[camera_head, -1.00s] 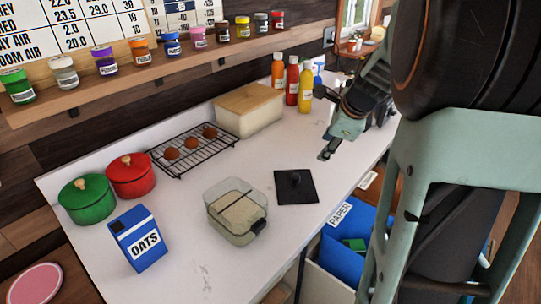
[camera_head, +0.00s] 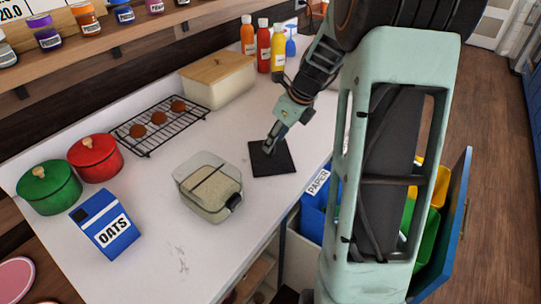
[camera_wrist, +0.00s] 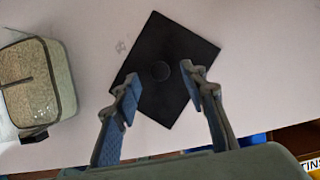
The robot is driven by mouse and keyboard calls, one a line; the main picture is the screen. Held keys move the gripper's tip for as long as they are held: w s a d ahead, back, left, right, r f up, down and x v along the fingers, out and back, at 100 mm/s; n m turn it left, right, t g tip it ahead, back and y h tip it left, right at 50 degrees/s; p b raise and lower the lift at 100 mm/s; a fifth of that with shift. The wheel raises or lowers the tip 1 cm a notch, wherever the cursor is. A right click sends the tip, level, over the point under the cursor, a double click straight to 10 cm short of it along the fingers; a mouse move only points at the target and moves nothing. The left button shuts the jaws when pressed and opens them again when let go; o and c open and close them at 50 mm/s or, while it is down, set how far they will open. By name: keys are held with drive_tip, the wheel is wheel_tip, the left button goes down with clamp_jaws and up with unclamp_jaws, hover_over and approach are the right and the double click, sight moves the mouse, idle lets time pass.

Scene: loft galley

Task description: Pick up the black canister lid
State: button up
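The black canister lid (camera_head: 270,159) is a flat black square lying on the white counter, right of the clear canister (camera_head: 208,187). Whether the fingertips touch the lid is not clear.
The canister (camera_wrist: 32,85) holds pale contents and stands left of the lid. A blue oats box (camera_head: 106,224), a red pot (camera_head: 95,157), a green pot (camera_head: 48,188) and a rack (camera_head: 160,124) share the counter. An open drawer with a paper bin (camera_head: 314,210) juts below the counter edge.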

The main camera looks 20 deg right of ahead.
drive_tip(key=x, duration=0.4)
drive_tip(key=shift+f, duration=0.15)
drive_tip(key=shift+c, duration=0.4)
clamp_jaws()
